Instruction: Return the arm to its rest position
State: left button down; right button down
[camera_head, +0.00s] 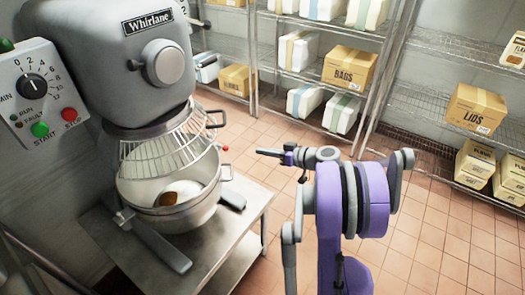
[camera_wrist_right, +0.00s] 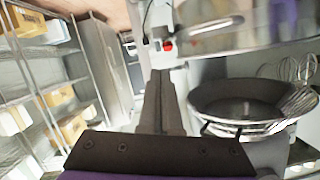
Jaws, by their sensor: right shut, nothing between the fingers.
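My right arm (camera_head: 340,205), purple and grey, is raised at the right of the mixer in the head view. Its gripper (camera_head: 266,153) points left toward the mixer bowl, apart from it, over the tiled floor. In the right wrist view the dark fingers of the right gripper (camera_wrist_right: 160,95) lie together, with nothing between them. My left gripper is not in view.
The Whirlane mixer (camera_head: 150,65) stands on a metal table (camera_head: 225,250); its bowl (camera_head: 195,215) holds pale contents under a wire guard (camera_head: 165,150). Wire shelves (camera_head: 400,100) with boxes line the back and right. The floor (camera_head: 440,240) is clear. A metal bowl (camera_wrist_right: 245,105) shows in the wrist view.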

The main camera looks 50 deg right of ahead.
dwell(0.3)
jog(key=a+g, duration=0.1)
jog(key=a, duration=0.3)
jog(key=w+a+g+y+p, duration=0.1)
jog(key=a, duration=0.4)
jog(key=a+g+p, duration=0.1)
jog(key=a, duration=0.4)
jog(key=shift+w+r+g+y, duration=0.2)
jog(key=shift+w+g+y, duration=0.1)
jog(key=shift+w, duration=0.1)
jog(key=s+a+g+h+p, duration=0.1)
jog(key=s+a+g+p, duration=0.4)
jog(key=a, duration=1.2)
jog(key=s+a+r+n+h, duration=0.1)
jog(key=s+a+r+h, duration=0.1)
jog(key=s, duration=0.9)
jog(key=shift+s+a+n+g+h+p, duration=0.3)
jog(key=shift+a+h+p, duration=0.15)
jog(key=shift+a, duration=0.75)
